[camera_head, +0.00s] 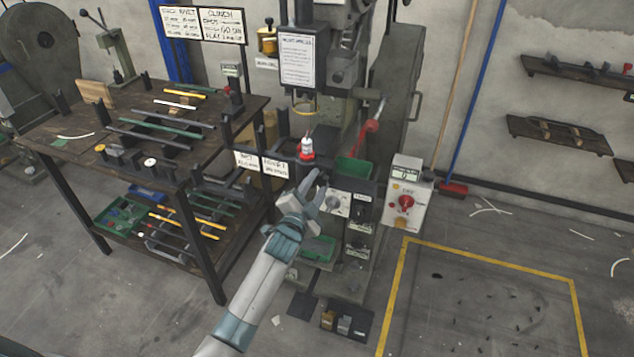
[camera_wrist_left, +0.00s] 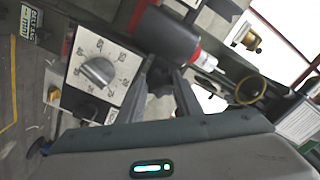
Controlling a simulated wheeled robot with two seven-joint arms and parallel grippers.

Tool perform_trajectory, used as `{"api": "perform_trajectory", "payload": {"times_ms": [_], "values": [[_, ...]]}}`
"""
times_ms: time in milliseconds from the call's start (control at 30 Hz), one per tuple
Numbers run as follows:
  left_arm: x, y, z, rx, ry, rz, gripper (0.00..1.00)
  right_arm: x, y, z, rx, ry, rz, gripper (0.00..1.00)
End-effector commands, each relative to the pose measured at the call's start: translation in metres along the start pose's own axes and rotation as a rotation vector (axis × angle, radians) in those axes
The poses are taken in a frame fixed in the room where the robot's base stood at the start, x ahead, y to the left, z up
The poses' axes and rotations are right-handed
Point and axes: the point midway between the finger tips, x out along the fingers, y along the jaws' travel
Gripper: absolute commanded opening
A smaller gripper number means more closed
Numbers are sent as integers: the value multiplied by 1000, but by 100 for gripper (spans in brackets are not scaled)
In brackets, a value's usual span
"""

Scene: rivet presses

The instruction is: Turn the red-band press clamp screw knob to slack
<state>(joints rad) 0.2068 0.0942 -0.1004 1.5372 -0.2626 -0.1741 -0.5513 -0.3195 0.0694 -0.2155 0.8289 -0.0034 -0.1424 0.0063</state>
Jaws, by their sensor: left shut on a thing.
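The press (camera_head: 300,80) stands in the middle of the head view, with a red band (camera_head: 306,148) around its lower tool. The red band also shows in the wrist view (camera_wrist_left: 196,52), beside a dark cylinder. My left gripper (camera_head: 317,180) is in front of the press, just below and right of the band. In the wrist view its fingers (camera_wrist_left: 163,70) are shut on a small dark knob (camera_wrist_left: 160,82), which they partly cover. The head view does not show this knob clearly. My right gripper is in neither view.
A white dial plate (camera_wrist_left: 103,72) with a grey pointer knob sits close beside the fingers. A control box (camera_head: 406,200) with a red button stands right of the press. A workbench (camera_head: 200,104) with rods is left; yellow-lined floor (camera_head: 480,300) is right.

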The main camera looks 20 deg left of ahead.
Motion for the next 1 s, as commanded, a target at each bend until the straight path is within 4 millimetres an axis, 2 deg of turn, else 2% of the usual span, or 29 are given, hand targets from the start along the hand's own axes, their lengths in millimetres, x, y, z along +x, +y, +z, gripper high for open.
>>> {"api": "perform_trajectory", "payload": {"times_ms": [367, 700, 1000], "values": [[-1, 2, 1, -358, -4, 2, 9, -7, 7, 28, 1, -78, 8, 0], [-1, 3, 0, -678, -4, 3, 9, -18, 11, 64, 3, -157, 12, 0], [-1, 4, 0, -903, -5, 2, 9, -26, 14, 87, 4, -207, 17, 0]]}}
